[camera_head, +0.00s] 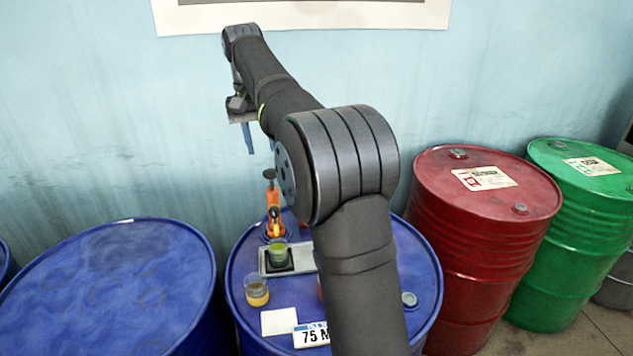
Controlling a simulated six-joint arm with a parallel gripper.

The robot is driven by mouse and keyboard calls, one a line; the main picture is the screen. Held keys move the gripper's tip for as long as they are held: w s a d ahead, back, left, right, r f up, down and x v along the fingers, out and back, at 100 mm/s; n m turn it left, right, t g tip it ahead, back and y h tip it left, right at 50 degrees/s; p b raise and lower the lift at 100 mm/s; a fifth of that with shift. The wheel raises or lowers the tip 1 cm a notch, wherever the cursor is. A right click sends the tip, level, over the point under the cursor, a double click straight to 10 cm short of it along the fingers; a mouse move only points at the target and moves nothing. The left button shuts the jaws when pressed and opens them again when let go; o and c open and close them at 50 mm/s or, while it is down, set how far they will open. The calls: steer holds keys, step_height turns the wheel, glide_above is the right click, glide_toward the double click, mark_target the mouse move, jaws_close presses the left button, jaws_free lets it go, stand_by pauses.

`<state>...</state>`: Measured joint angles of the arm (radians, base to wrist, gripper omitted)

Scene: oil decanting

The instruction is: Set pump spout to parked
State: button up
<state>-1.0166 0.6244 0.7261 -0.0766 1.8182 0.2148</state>
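An orange hand pump (273,205) with a dark knob on top stands on the middle blue drum (245,315). Its small orange-yellow spout (275,220) appears to point toward the camera, above a glass of green liquid (278,251); its exact angle is hard to tell. The glass stands on a grey tray (266,265) behind a glass of amber liquid (257,294). My gripper (260,148) is high above and slightly left of the pump, near the wall. Its two blue fingers point down, apart, with nothing visible between them. My arm hides the drum's right middle.
A small cap (409,300) is at right. Another blue drum (110,290) stands left; red (485,230) and green (585,240) drums stand right. A reddish thing is mostly hidden behind my arm.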

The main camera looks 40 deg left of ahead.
steer(key=shift+s+f, duration=0.15)
steer(key=shift+s, duration=0.15)
steer(key=c, duration=0.3)
steer(key=s+f+t, duration=0.2)
steer(key=s, duration=0.1)
steer(key=s+f+n+t+y, duration=0.1)
steer(key=s+f+t, duration=0.1)
steer(key=s, duration=0.2)
steer(key=s+f+t, duration=0.1)
steer(key=s, duration=0.3)
steer(key=shift+s+d+f+t, duration=0.1)
steer(key=shift+s+f+t, duration=0.15)
steer(key=shift+f+t, duration=0.15)
jaws_close()
steer(key=shift+s+f+n+y, duration=0.25)
steer(key=shift+s+n+y, duration=0.15)
steer(key=shift+s, duration=0.1)
